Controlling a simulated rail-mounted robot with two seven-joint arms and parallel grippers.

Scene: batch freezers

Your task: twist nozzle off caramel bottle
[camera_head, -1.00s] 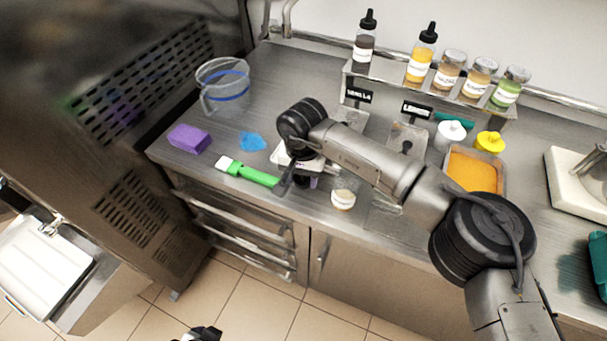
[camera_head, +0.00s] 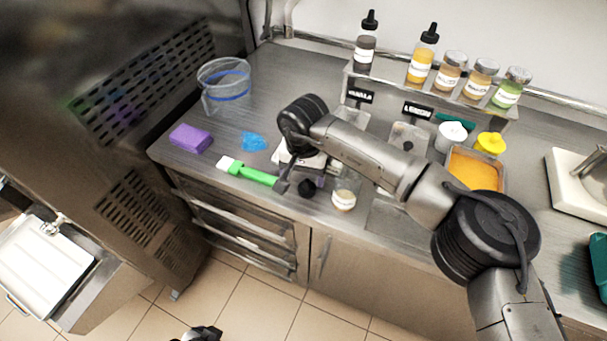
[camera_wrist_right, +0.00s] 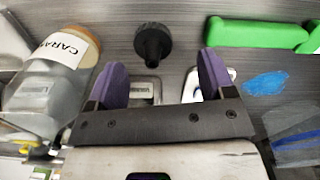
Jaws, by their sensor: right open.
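The caramel bottle (camera_head: 344,190) is on the counter near its front edge, clear with an amber end. In the right wrist view the bottle (camera_wrist_right: 45,88) is at the left, its label partly readable as "CARA". The black nozzle (camera_head: 306,188) is apart from the bottle, on the counter left of it. In the right wrist view the nozzle (camera_wrist_right: 153,43) is just beyond the fingertips. My right gripper (camera_wrist_right: 165,80) is open and empty, with purple pads; the arm partly hides it in the head view. A dark part at the bottom edge may be my left gripper (camera_head: 200,334).
A green-handled brush (camera_head: 250,174), a blue patch (camera_head: 253,141) and a purple sponge (camera_head: 190,138) lie left of the gripper. A clear jug (camera_head: 224,85) stands behind them. Bottles and jars stand on a rear shelf (camera_head: 432,93). An orange-filled tray (camera_head: 474,170) is at the right.

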